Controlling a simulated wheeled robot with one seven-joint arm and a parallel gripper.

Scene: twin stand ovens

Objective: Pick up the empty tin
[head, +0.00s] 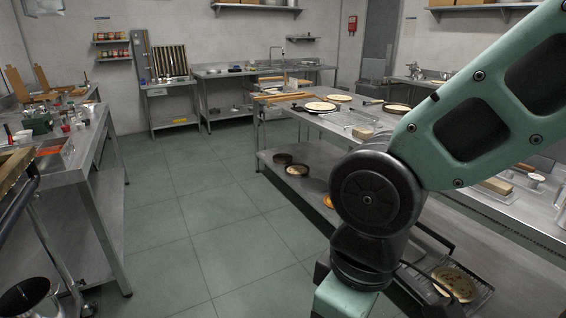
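Several round tins are in the head view. A dark round tin (283,159) sits on the lower shelf of the middle steel table, and its inside looks dark. Just in front of it is another round tin (297,171) with something tan in it. On the table top are a tin with pale filling (320,107) and a dark-rimmed tin (397,108) that also looks filled. I cannot tell for certain which tin is empty. My arm crosses the right side and hides part of the table and shelf. My gripper is out of view.
The middle steel table (345,133) also carries boards and flat rounds. A dark pot (30,297) is at the lower left. The green tiled floor (190,220) between the tables is clear.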

